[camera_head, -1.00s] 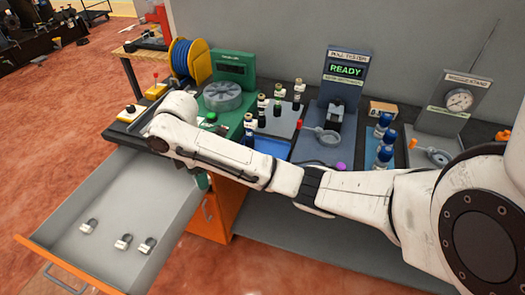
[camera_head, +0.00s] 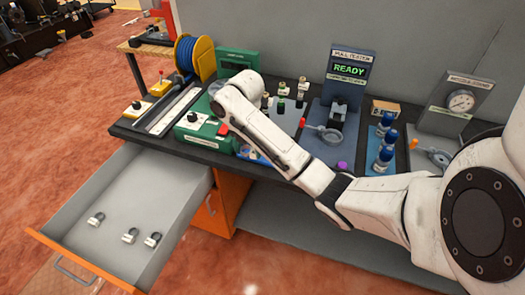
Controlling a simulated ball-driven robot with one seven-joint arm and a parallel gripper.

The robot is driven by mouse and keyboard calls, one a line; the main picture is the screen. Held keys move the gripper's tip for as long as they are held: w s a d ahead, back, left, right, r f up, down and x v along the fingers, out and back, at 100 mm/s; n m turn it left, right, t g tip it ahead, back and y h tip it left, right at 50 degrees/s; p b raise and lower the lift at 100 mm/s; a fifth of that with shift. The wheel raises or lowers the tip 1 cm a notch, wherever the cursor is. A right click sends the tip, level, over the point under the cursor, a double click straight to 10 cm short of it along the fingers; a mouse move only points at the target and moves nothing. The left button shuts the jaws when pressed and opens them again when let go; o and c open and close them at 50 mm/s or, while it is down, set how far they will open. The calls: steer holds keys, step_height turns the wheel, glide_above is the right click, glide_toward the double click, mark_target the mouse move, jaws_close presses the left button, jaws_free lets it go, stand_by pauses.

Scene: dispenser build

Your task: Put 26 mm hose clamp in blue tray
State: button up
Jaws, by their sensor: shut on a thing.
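My gripper is hidden behind my own forearm, which reaches over the bench at the blue tray. What it holds cannot be seen. Only a sliver of the blue tray (camera_head: 256,160) shows at the bench's front edge, beside my forearm. Three small hose clamps with white tags lie in the open grey drawer: one at the left (camera_head: 97,219), one in the middle (camera_head: 130,235) and one at the right (camera_head: 152,240). Their tags are too small to read.
The open drawer (camera_head: 185,190) juts out at the left of the bench. A green machine (camera_head: 198,132), bottles (camera_head: 302,88), a pull tester (camera_head: 343,85), blue-capped bottles (camera_head: 384,150) and a gauge stand (camera_head: 455,105) crowd the bench. The drawer floor is mostly bare.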

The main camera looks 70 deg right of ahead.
steer(key=b, duration=1)
glide_toward(262, 158)
steer(key=shift+a+f, duration=0.8)
steer(key=shift+a, duration=0.05)
steer(key=shift+d+p, duration=0.3)
steer(key=shift+p, duration=0.3)
steer(key=shift+d+f, duration=0.4)
steer(key=shift+f, duration=0.1)
steer(key=shift+d+f+p, duration=0.1)
steer(key=shift+f+p, duration=0.3)
steer(key=shift+f, duration=1.3)
steer(key=shift+f, duration=0.15)
steer(key=o, duration=1.1)
steer(key=shift+c, duration=0.2)
